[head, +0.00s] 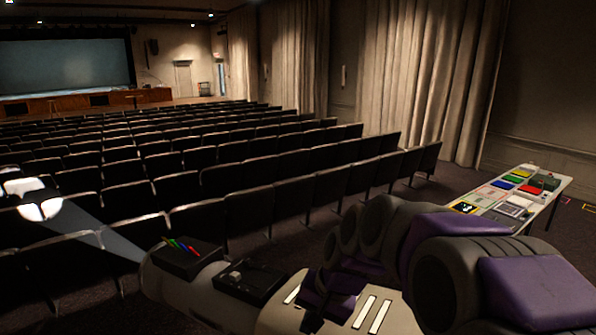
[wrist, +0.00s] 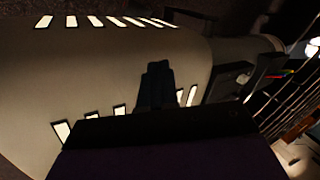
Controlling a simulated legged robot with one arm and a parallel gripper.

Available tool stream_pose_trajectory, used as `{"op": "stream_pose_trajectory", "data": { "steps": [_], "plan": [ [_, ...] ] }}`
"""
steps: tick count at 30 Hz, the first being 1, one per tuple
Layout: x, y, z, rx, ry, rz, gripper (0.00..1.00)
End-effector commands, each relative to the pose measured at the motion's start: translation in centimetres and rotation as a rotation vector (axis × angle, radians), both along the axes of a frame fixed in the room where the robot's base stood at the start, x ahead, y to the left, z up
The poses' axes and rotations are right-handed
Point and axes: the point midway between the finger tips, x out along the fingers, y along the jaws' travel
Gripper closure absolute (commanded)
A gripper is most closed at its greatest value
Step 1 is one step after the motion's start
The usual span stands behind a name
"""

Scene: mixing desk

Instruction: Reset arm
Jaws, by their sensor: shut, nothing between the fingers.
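My arm, in purple and dark grey links, lies folded low over my own pale body in the head view. My gripper (wrist: 157,82) shows in the wrist view as dark fingers together, with nothing between them. It points over my body's pale shell with its white lit strips. In the head view the arm's end is dark and partly covered by its own links, so the fingers cannot be made out there.
A desk (head: 545,200) with several coloured panels and boxes stands at the right, beyond my arm. Rows of dark seats (head: 230,180) fill the middle and left. Curtains (head: 420,80) hang along the right wall. A stage with a screen (head: 65,65) is far left. Carpet shows around the desk.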

Motion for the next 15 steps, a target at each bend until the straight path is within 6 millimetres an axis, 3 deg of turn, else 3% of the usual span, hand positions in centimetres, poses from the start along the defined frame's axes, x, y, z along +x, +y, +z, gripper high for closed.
{"op": "stream_pose_trajectory", "data": {
  "steps": [1, 9, 15],
  "plan": [
    [-2.4, -1.0, -0.2, -0.030, 0.012, 0.023, 1.00],
    [-14.3, -6.2, -2.6, -0.184, 0.104, 0.151, 1.00],
    [-21.4, -9.1, -4.3, -0.267, 0.170, 0.219, 1.00]
  ]
}}
